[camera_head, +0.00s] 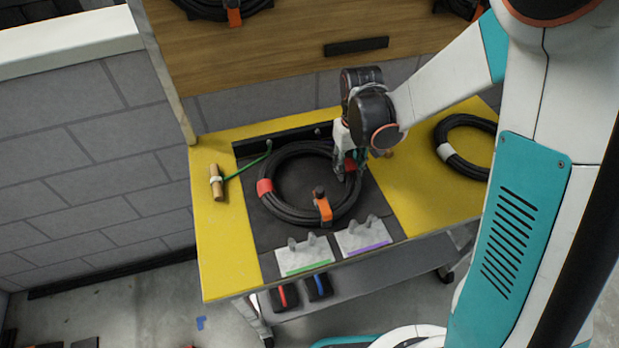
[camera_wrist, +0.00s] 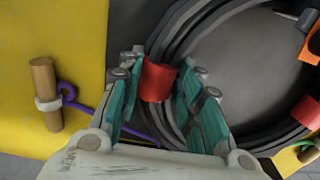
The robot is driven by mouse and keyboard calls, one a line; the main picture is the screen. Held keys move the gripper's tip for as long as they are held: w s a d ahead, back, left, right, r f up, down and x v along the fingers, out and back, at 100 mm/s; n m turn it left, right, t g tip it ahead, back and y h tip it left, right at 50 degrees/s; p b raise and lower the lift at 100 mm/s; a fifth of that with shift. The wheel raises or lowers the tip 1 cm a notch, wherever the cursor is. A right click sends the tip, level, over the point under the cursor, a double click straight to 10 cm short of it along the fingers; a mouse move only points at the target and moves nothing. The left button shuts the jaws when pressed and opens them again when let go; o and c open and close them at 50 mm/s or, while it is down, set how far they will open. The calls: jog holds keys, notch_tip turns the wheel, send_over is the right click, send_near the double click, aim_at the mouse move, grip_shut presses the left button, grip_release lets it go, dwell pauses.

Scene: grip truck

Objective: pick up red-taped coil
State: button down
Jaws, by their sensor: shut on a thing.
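The red-taped coil (camera_head: 285,211) is a black cable ring on the dark mat of the yellow cart, with red tape at its left and right sides and an orange clamp (camera_head: 323,207) at its front. My gripper (camera_head: 349,168) is at the coil's right side in the head view. In the wrist view my gripper (camera_wrist: 163,72) has its teal fingers on both sides of the coil (camera_wrist: 190,28) at a red tape band (camera_wrist: 157,82), shut on it. The coil looks flat on the mat. The fingertips are partly hidden in the head view.
A wooden handle (camera_head: 217,182) with a green cord lies left of the coil. Another handle (camera_wrist: 44,92) with a purple cord shows in the wrist view. Another black coil (camera_head: 447,133) lies at right. Two pale blocks (camera_head: 303,259) (camera_head: 362,240) stand in front. A wooden panel (camera_head: 270,62) rises behind.

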jog(key=shift+r, duration=0.15)
notch_tip(320, 180, up, 20)
jog(key=p, duration=0.6)
jog(key=shift+p, duration=0.35)
jog(key=shift+a, duration=0.1)
